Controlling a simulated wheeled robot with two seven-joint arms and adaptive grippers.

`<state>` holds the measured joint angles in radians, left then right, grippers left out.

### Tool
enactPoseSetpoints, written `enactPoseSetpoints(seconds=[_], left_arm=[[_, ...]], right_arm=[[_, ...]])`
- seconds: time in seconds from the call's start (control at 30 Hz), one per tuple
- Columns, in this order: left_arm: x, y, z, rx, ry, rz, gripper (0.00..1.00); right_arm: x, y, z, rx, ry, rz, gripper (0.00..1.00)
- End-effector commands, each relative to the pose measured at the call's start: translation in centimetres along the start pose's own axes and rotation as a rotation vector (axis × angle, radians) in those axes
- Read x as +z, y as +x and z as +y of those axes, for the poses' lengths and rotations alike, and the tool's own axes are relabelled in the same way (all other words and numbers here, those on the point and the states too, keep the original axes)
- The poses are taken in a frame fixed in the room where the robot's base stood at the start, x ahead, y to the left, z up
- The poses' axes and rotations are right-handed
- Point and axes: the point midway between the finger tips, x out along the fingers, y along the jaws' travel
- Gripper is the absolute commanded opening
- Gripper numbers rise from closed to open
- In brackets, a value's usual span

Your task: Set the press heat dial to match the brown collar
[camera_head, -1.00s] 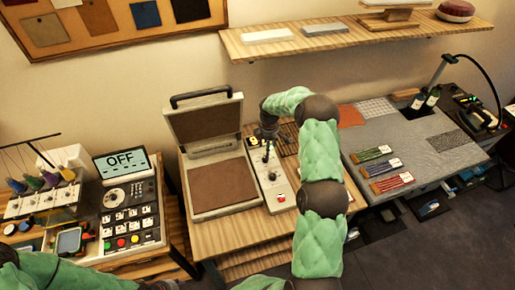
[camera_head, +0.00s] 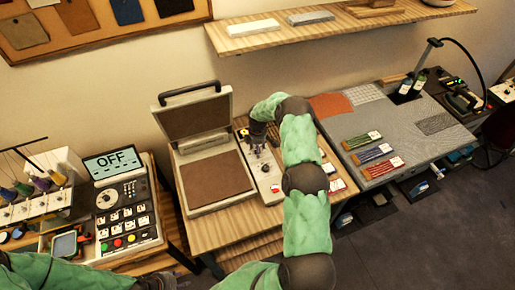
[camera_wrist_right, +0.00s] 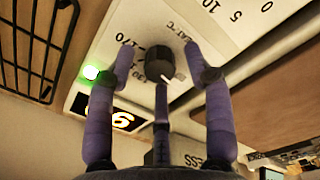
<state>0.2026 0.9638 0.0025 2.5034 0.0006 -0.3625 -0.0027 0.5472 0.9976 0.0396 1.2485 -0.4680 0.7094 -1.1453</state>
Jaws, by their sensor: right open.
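The heat press (camera_head: 205,150) stands open on the wooden table, with brown pads on its lid and bed. Its narrow control panel (camera_head: 265,172) is at the right of the bed. My right gripper (camera_head: 259,142) points down over the panel's far part. In the right wrist view, the black heat dial (camera_wrist_right: 160,64) has a white pointer mark and sits between my open purple fingers (camera_wrist_right: 162,85); contact cannot be told. Scale figures near 130 and 170 show. My left arm's dark end (camera_head: 158,284) is cut off at the bottom edge. I cannot pick out a brown collar.
An embroidery machine console (camera_head: 128,205) showing OFF stands left of the press. A grey mat (camera_head: 400,135) with thread bundles lies right. A shelf (camera_head: 340,25) hangs above.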

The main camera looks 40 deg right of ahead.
Motion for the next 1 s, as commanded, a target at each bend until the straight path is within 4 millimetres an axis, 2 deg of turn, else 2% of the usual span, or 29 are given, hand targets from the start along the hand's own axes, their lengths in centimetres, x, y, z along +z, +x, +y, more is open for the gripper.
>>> enactPoseSetpoints(seconds=[0.3, 0.33, 0.5, 0.77, 1.0], left_arm=[[0.0, 0.0, 0.0, 0.0, 0.0, 0.0, 0.4], [0.0, 0.0, 0.0, 0.0, 0.0, 0.0, 0.4], [0.0, 0.0, 0.0, 0.0, 0.0, 0.0, 0.4], [0.0, 0.1, 0.0, 0.0, 0.0, 0.0, 0.4], [-0.1, 1.3, -0.5, 0.0, 0.0, 0.0, 0.4]], right_arm=[[0.0, 0.3, 0.0, 0.0, 0.0, 0.0, 0.52], [0.0, 0.3, 0.0, 0.0, 0.0, 0.0, 0.49], [0.0, 0.3, 0.0, 0.0, 0.0, 0.0, 0.01], [0.0, 0.3, 0.0, -0.001, 0.007, 0.0, 0.0], [0.0, 0.6, 0.0, 0.0, 0.084, -0.001, 0.0]])
